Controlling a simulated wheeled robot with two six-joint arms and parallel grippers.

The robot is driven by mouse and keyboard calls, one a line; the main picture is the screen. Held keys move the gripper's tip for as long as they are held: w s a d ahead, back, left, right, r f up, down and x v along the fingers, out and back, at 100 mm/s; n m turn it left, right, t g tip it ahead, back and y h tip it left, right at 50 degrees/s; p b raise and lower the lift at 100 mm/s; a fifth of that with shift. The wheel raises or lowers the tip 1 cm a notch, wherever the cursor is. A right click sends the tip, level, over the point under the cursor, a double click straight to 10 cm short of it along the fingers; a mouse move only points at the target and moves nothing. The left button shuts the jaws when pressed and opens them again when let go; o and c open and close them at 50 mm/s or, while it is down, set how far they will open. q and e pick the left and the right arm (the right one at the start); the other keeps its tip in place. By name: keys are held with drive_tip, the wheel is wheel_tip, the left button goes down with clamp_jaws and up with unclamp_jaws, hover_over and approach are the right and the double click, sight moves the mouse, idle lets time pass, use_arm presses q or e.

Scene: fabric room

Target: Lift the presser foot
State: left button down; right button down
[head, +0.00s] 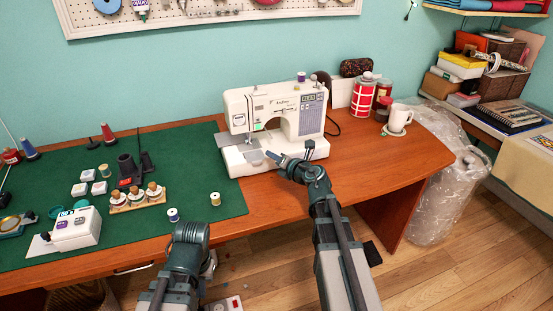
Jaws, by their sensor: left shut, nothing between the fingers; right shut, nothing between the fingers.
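The white sewing machine (268,112) stands upright on the wooden table, partly on the green mat. Its presser foot area (249,138) is under the left end of the machine's head, above the grey bed plate; the foot is too small to make out clearly, and the lifting lever cannot be told apart. My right gripper (272,156) is shut and empty in front of the machine's base, its tip pointing left, just right of and below the needle area. I cannot tell if it touches the machine. My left gripper (190,232) is shut and empty near the table's front edge; its fingers are mostly hidden.
The green mat (120,228) holds thread spools, a rack of bobbins (137,198) and a small white device (75,230). Right of the machine are a red-checked canister (362,97) and a white mug (399,117). The table's right front (375,160) is clear.

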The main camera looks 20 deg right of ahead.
sight(263, 154)
drive_tip(key=b+x, duration=0.1)
drive_tip(key=x, duration=0.6)
drive_tip(key=shift+w+d+r, duration=0.1)
drive_tip(key=shift+d, duration=0.05)
drive_tip(key=d+r+p, duration=0.2)
drive_tip(key=shift+s+d+r, duration=0.1)
drive_tip(key=shift+s+r, duration=0.2)
drive_tip(key=shift+d+r+p, duration=0.15)
drive_tip(key=shift+p, duration=0.25)
drive_tip(key=shift+d, duration=0.1)
drive_tip(key=shift+d, duration=0.15)
